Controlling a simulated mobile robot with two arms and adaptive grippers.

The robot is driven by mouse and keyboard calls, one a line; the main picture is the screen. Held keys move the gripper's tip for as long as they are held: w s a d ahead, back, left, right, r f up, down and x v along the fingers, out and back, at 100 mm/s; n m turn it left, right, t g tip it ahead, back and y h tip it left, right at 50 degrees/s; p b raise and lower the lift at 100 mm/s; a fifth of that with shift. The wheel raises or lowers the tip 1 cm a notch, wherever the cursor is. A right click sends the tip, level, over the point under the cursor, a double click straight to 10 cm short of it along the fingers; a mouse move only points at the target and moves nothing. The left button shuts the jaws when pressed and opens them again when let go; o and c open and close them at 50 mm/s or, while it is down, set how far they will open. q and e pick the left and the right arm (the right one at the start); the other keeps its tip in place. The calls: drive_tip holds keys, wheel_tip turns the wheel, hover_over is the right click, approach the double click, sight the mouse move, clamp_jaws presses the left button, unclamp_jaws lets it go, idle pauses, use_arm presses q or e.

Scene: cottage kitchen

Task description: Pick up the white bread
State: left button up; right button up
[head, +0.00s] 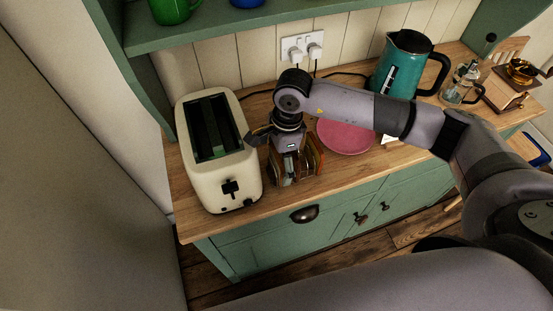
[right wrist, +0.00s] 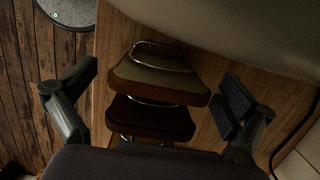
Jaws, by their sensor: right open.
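A wire rack (right wrist: 160,45) holds bread slices standing on edge, seen from above in the right wrist view. The paler slice (right wrist: 160,80), tan-faced with a brown crust, looks like the white bread. A darker brown slice (right wrist: 150,117) stands beside it, nearer my palm. My right gripper (right wrist: 152,97) is open, with one finger on each side of the slices and apart from them. In the head view my right gripper (head: 282,158) points down over the rack and hides much of it; slice edges (head: 313,158) show beside it. My left gripper is not in view.
A cream toaster (head: 240,172) stands close left of the rack. A pink plate (head: 347,137) lies to the right, with a teal kettle (head: 402,70) behind it. A glass jug (head: 460,85) stands farther right. A green shelf (head: 200,38) hangs above the wooden counter (head: 335,178).

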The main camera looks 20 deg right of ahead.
drive_tip(key=shift+f, duration=0.15)
drive_tip(key=c, duration=0.8)
